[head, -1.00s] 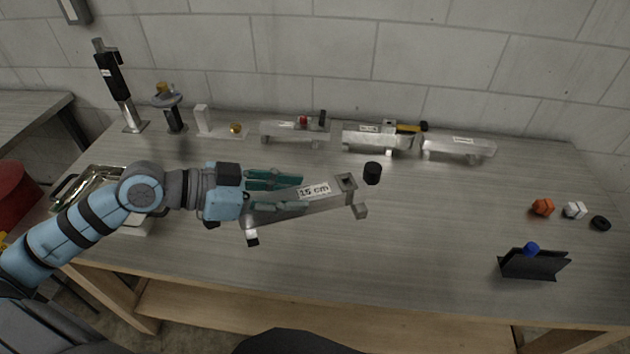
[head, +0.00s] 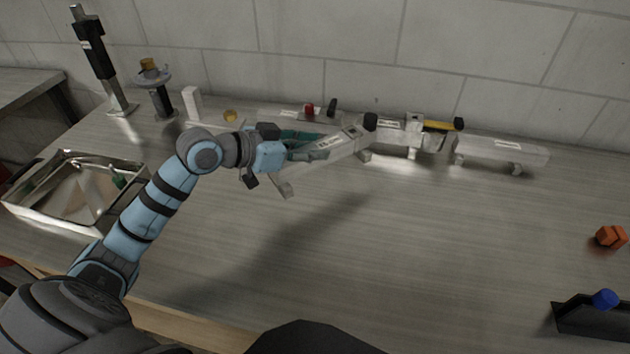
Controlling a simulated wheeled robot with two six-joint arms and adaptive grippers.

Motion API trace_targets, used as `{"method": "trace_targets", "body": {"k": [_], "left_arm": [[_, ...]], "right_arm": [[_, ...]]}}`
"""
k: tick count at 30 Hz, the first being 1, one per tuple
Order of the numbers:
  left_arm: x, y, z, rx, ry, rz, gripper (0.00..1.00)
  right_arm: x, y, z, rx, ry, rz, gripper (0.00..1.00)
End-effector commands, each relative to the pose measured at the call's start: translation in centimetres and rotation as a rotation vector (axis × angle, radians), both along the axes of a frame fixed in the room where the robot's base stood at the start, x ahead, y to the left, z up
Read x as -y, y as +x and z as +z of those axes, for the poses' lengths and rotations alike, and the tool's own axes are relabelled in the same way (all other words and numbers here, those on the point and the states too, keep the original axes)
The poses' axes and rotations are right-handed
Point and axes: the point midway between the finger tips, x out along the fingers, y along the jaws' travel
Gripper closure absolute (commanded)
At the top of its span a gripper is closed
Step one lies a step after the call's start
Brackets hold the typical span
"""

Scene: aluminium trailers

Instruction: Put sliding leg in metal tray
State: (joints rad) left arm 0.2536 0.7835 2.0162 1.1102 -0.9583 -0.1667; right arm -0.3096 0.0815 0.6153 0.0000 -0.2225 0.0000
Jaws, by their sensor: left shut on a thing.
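My left gripper (head: 308,146) has teal fingers shut on a long silver aluminium trailer (head: 340,141) with a white label, and holds it above the table near its back. Small feet show under the trailer, and a black round part is at its far end. The fingers hide part of it. The metal tray (head: 40,223) is at the left of the table, with pale pieces and a small green thing in it. A black and silver leg (head: 90,50) stands upright at the back left; I cannot tell whether it is the sliding leg. My right gripper is out of view.
Another silver trailer (head: 500,151) stands at the back right. A yellow and black handle (head: 440,125) lies beside it. An orange piece (head: 610,237) and a black holder (head: 595,318) are at the right. The middle front is clear.

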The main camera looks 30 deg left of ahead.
Motion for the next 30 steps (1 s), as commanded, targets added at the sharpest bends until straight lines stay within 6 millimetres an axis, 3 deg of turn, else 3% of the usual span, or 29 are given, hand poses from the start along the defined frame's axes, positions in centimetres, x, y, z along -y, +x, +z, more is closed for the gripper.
{"method": "trace_targets", "body": {"k": [1,12,22,23,26,30], "left_arm": [[0.1,0.0,-1.4,0.000,-0.004,-0.001,1.00],[0.3,0.1,-7.1,0.005,-0.004,-0.004,1.00],[0.3,0.2,-7.4,0.006,-0.002,-0.005,1.00],[0.2,0.1,-7.5,0.003,-0.001,-0.004,0.66],[0.2,0.1,-7.4,0.003,-0.002,-0.005,0.50],[0.2,0.1,-7.4,0.003,-0.002,-0.005,0.47]], "right_arm": [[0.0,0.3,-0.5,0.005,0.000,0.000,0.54],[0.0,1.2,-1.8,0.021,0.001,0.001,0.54],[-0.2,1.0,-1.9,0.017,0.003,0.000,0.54],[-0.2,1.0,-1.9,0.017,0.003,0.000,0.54],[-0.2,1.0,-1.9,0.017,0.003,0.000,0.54],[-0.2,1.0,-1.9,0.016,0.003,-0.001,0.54]]}}
